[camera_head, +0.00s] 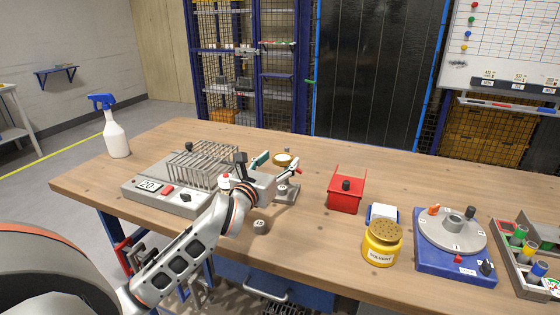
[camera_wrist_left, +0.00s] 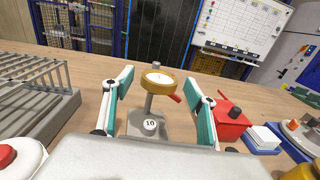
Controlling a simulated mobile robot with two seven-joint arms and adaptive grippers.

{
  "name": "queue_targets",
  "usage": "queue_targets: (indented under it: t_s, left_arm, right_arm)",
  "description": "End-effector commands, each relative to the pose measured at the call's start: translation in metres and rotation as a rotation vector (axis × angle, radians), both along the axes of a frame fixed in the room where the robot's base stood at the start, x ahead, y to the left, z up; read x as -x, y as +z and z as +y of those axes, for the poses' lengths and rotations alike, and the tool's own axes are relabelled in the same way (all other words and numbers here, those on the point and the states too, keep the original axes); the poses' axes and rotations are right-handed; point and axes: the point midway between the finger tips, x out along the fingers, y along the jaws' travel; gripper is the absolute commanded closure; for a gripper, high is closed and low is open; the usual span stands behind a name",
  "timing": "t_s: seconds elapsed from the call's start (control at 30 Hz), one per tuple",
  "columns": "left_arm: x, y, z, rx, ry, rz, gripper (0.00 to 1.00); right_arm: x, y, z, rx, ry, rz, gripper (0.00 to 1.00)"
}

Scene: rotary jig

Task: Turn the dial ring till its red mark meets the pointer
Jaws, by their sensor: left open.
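A gold-rimmed dial ring (camera_wrist_left: 158,82) with a white face sits on a grey stand (camera_wrist_left: 146,104); it also shows in the head view (camera_head: 283,158). A red piece (camera_wrist_left: 175,97) juts from its right front side. I cannot make out the pointer on the face. My left gripper (camera_wrist_left: 163,80) is open, its teal-padded fingers on either side of the dial with gaps; in the head view it (camera_head: 279,166) comes in from the left. Touching is not visible. My right gripper is not in view.
A grey rack unit (camera_head: 165,192) stands left of the dial. To the right are a red box (camera_head: 346,190), a yellow solvent jar (camera_head: 382,246) and a blue-based turntable (camera_head: 455,262). A small grey weight (camera_head: 260,227) lies near the front edge. A spray bottle (camera_head: 116,137) stands far left.

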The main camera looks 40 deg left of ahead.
Motion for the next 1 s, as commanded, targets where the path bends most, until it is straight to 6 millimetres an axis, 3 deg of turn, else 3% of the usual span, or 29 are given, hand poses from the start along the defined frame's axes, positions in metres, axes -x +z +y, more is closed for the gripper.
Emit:
queue_targets:
  t_s: [0.4,0.57,1.0]
  left_arm:
    - [-0.010,0.000,0.001,-0.001,0.000,0.000,0.43]
    - [-0.009,0.000,0.001,-0.001,0.000,0.000,0.82]
    - [-0.010,0.001,-0.001,0.004,0.050,-0.001,0.81]
  right_arm:
    - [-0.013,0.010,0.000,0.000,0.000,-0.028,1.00]
    - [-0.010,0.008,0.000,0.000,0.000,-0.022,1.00]
    - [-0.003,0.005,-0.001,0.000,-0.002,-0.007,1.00]
